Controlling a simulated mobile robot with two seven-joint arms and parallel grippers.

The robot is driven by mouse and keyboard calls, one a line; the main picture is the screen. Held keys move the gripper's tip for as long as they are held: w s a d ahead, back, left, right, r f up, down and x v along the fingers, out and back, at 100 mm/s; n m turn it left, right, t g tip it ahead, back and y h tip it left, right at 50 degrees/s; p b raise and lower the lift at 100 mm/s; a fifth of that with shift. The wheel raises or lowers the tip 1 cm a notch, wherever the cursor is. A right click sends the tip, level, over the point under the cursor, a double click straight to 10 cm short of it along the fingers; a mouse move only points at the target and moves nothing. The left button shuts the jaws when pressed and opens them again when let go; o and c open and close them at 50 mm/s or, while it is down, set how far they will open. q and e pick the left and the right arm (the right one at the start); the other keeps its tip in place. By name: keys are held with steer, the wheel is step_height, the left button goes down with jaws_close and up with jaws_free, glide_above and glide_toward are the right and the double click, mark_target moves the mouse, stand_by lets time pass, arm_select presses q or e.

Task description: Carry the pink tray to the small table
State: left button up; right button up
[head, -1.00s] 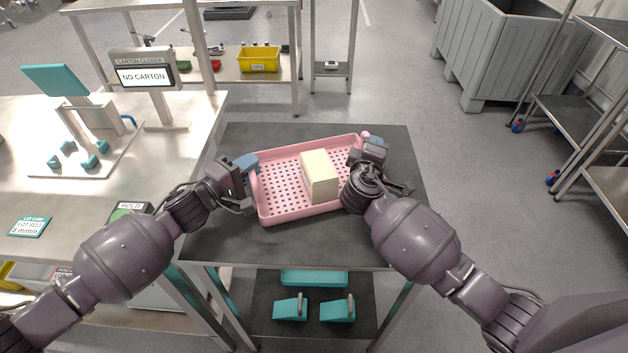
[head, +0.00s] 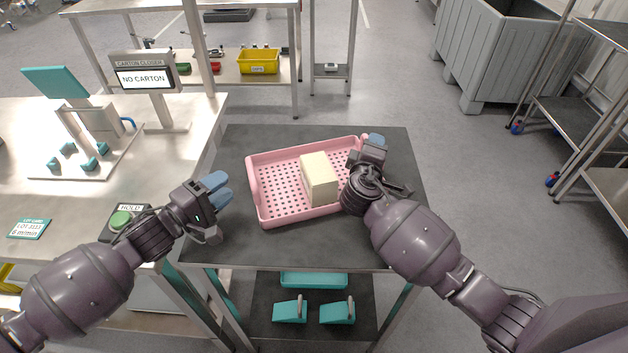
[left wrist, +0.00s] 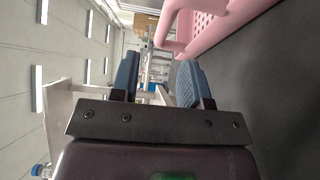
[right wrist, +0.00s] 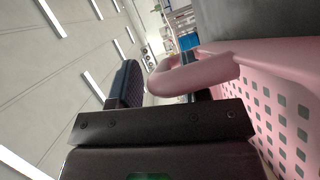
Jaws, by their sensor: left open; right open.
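The pink tray (head: 280,205) rests flat on the dark top of the small table (head: 310,245). A cream block (head: 319,178) stands in it, right of its middle. My left gripper (head: 220,187) is open and empty, apart from the tray's left end. In the left wrist view the tray's handle (left wrist: 172,40) lies beyond the open fingers (left wrist: 160,80). My right gripper (head: 376,142) is at the tray's right end. In the right wrist view its open fingers (right wrist: 160,82) have the pink handle (right wrist: 190,75) between them; the forearm hides part of that end in the head view.
A workbench with a "NO CARTON" sign (head: 145,77) and a green button (head: 121,220) stands at the left. Teal parts (head: 290,310) lie on the table's lower shelf. A grey bin (head: 500,50) and a metal rack (head: 590,100) stand at the right, with clear floor between.

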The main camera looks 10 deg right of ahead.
arm_select(q)
steer(key=v, duration=0.4)
arm_select(e)
steer(key=shift+s, duration=0.1)
steer(key=v, duration=1.2)
arm_select(q)
steer(key=shift+s+a, duration=0.1)
arm_select(e)
steer(key=shift+f, duration=0.1)
